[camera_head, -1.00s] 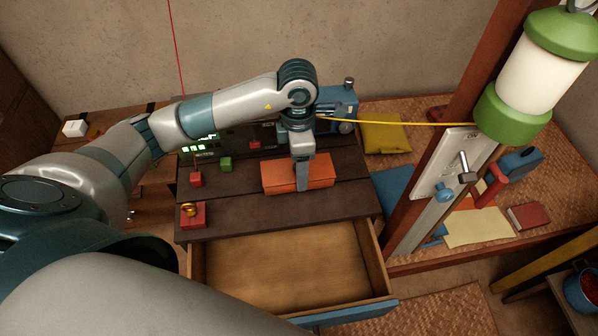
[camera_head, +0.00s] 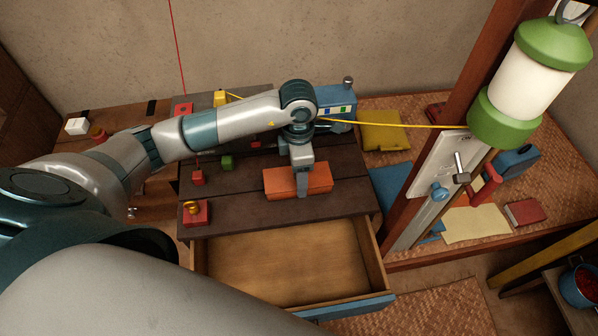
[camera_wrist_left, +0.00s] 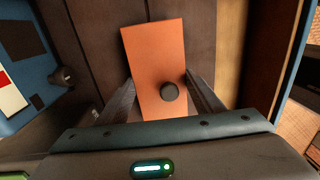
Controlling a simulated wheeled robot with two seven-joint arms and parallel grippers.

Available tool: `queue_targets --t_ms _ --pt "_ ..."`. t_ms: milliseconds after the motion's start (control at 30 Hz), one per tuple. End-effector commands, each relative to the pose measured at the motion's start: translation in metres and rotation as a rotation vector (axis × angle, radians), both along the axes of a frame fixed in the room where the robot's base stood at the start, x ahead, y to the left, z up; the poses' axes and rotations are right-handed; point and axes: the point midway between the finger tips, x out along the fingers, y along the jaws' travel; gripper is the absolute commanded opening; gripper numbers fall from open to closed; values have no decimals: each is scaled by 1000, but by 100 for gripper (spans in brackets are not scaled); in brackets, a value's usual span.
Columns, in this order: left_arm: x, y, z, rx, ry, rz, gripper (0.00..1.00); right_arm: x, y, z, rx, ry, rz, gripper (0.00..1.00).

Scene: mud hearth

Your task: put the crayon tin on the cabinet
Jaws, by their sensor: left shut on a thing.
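The orange box (camera_head: 283,183), which I take for the crayon tin, is on or just above the dark plank top of the cabinet (camera_head: 245,218); I cannot tell whether it touches. My left gripper (camera_head: 303,190) reaches down over it and is shut on it. In the left wrist view the orange box (camera_wrist_left: 152,60) lies between the two fingers (camera_wrist_left: 160,98), with a dark round knob on its face. The cabinet's drawer (camera_head: 285,262) is pulled open and empty. My right gripper is not in view.
A red block with a yellow ring (camera_head: 196,213), a small red block (camera_head: 198,178) and a green piece (camera_head: 227,162) sit on the top's left part. A blue device (camera_head: 335,105) stands behind. A post with a green-and-white lantern (camera_head: 515,80) rises at right.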

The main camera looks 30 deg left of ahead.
Motion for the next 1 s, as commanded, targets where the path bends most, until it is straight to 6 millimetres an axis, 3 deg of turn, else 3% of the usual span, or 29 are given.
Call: queue_targets --t_ms 133,167,233,767,1000 --pt "0 0 -3 0 -1 0 23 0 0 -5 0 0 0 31" --pt "0 0 -3 1 -1 0 63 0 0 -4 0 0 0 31" --pt "0 0 -2 1 -1 0 79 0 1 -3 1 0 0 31" --pt "1 0 3 0 -3 0 79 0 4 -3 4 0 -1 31" --pt "4 1 34 -1 -7 0 79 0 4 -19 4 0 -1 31"
